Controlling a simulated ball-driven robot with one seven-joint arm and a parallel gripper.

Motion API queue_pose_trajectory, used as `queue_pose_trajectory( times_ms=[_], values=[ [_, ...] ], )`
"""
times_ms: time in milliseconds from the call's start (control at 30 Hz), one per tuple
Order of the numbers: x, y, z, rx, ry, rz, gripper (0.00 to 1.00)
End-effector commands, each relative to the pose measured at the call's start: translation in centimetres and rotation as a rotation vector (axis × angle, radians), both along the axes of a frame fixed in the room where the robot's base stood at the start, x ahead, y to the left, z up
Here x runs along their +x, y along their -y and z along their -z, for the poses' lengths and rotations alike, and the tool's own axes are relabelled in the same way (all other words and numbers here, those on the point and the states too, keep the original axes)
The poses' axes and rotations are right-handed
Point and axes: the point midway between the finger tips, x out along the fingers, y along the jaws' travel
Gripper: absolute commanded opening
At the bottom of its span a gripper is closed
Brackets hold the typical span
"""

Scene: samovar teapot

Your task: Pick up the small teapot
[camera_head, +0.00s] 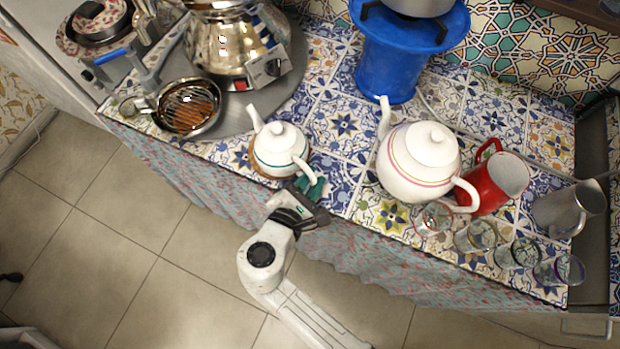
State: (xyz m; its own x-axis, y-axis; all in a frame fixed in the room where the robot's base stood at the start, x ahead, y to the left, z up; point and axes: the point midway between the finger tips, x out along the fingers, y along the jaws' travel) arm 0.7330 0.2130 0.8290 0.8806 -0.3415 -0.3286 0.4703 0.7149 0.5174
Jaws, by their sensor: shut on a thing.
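The small teapot (280,148) is white with a green band and a round lid. It stands upright near the front edge of the tiled counter, on a brown round base, with its spout toward the upper left. Its handle (305,170) points to the lower right. My gripper (308,187) reaches in from the front edge and is shut on the small teapot at its handle; the fingertips partly hide the handle's lower end. A larger white teapot (418,163) with pink and yellow bands stands to the right, apart from my gripper.
A blue stand (388,65) is behind. A red pitcher (492,182), a metal pitcher (566,208) and several glasses (476,236) line the right.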

Motion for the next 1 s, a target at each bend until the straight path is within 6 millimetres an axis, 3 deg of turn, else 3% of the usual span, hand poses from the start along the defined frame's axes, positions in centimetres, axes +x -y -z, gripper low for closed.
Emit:
queue_pose_trajectory(
  times_ms=[167,700,1000],
  values=[
    [0.1,-0.1,-2.0,0.006,0.006,0.001,0.00],
    [-4.3,0.8,-7.2,0.006,0.008,-0.001,0.00],
    [-7.5,1.5,-9.0,0.004,0.005,-0.001,0.00]
  ],
)
